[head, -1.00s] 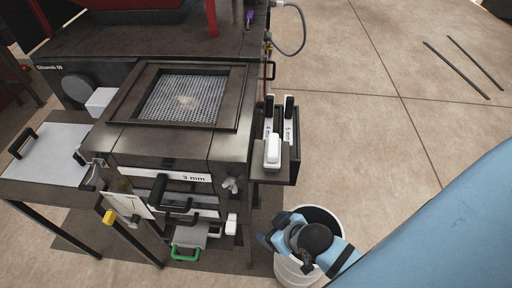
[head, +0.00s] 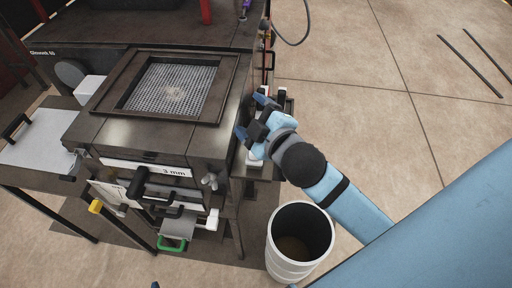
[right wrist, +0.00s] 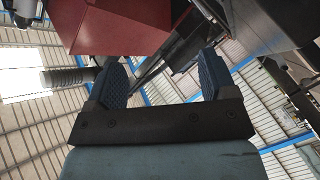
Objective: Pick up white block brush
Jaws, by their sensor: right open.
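The white block brush (head: 254,159) is on the small side shelf at the right of the press. In the head view my right gripper and wrist cover most of it, and only a pale part shows below the gripper. My right gripper (head: 251,115) is beside the press's right edge, above the shelf. In the right wrist view the gripper (right wrist: 163,80) is open, with two blue ribbed pads apart and no brush seen between them. I cannot tell its exact gap to the brush. My left gripper is not clearly seen.
The press with its mesh screen (head: 173,90) stands directly left of my right gripper. A white bucket (head: 298,262) stands below my right forearm. A side table (head: 38,138) is at the left.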

